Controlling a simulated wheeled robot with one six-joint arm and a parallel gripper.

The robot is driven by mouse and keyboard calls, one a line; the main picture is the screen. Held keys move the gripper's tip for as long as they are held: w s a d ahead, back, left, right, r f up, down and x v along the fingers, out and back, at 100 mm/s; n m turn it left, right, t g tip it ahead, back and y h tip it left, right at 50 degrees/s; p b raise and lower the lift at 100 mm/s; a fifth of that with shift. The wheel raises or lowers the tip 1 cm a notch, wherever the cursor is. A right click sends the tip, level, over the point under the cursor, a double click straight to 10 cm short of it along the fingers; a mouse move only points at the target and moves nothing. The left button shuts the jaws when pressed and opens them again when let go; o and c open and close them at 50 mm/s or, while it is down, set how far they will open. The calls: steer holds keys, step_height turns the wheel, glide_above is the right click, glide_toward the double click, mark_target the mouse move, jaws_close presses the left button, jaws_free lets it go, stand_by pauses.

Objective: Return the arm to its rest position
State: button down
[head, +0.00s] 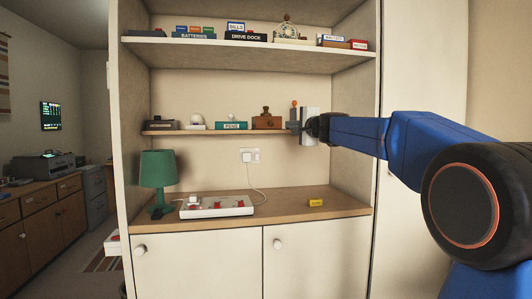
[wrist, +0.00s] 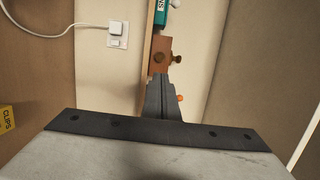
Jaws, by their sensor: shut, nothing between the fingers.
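My blue arm reaches in from the right in the head view. My gripper (head: 298,128) is at the right end of the middle shelf, in front of the bureau's back wall. In the wrist view my gripper (wrist: 161,80) has its dark fingers together with nothing between them. A brown wooden box with a dark knob (head: 267,121) sits on the shelf just left of the gripper. It also shows beyond the fingertips in the wrist view (wrist: 158,58). I cannot tell whether the fingers touch it. A small orange-tipped thing (head: 294,103) shows just above the gripper, partly hidden.
The middle shelf (head: 215,132) also holds a PENS box (head: 232,126). Below, the counter (head: 283,205) carries a green lamp (head: 158,174), a white power strip (head: 216,207) and a yellow CLIPS box (head: 316,203). The upper shelf (head: 140,34) is above the gripper. The cabinet's side wall is at the right.

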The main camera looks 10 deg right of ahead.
steer(key=s+a+f+n+g+y, duration=0.1)
steer(key=s+a+f+n+g, duration=0.35)
steer(key=s+f, duration=0.8)
steer(key=s+a+f+n+g+y, duration=0.1)
steer(key=s+a+f+n+g, duration=0.2)
steer(key=s+a+f+n, duration=0.9)
steer(key=s+d+f+g+h, duration=0.2)
steer(key=s+d+f, duration=0.3)
steer(key=s+f, duration=0.3)
steer(key=s+d+f+g+h, duration=0.1)
steer(key=s+d+f, duration=0.4)
steer(key=s, duration=0.8)
steer(key=s+d+f+g+h, duration=0.2)
steer(key=s+d+f, duration=0.3)
steer(key=s+f, duration=0.5)
steer(key=shift+s+f+m+g+h, duration=0.3)
steer(key=shift+s+f+m+g, duration=0.05)
steer(key=shift+s, duration=0.35)
